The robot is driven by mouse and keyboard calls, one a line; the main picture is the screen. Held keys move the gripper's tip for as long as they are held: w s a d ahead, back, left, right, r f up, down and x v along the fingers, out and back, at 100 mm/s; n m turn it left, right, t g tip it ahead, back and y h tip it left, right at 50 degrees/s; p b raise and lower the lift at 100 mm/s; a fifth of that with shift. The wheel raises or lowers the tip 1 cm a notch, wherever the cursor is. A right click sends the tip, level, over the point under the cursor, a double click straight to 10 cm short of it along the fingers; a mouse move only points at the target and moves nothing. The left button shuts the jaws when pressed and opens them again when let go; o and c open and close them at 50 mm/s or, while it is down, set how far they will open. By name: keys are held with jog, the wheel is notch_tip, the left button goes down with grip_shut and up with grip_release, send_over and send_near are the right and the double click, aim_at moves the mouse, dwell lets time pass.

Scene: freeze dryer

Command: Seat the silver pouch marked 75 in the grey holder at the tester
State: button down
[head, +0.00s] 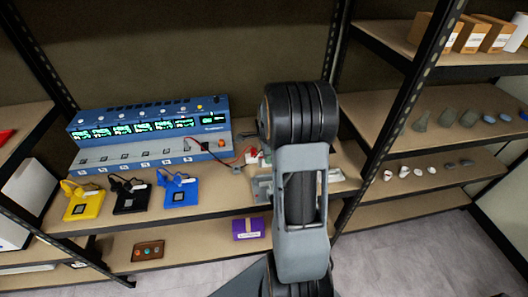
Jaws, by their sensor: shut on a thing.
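The tester (150,135) is a blue box with several lit green displays, standing on the shelf at left of centre. A red lead and a black lead run from its front right toward a small cluster of white, red and green parts (254,157). A grey piece (263,189) shows just left of my arm; I cannot tell whether it is the holder. My arm stands upright in the middle and covers the area right of the tester. My gripper is hidden from this view. I cannot make out the silver pouch marked 75.
Yellow (83,204), black (130,202) and blue (182,193) blocks with leads sit along the shelf's front. A purple box (248,229) and a brown tray (148,251) are on the lower shelf. A black rack post (392,115) stands right of my arm.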

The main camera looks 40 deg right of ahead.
jog(key=shift+a+f+b, duration=0.15)
jog(key=shift+f+b, duration=0.75)
jog(key=shift+f, duration=0.35)
jog(key=shift+f+b, duration=1.25)
jog(key=shift+f, duration=0.45)
jog(key=shift+f+b, duration=1.2)
jog(key=shift+f, duration=0.55)
jog(key=c, duration=1)
grip_release()
jog(key=shift+r, duration=0.1)
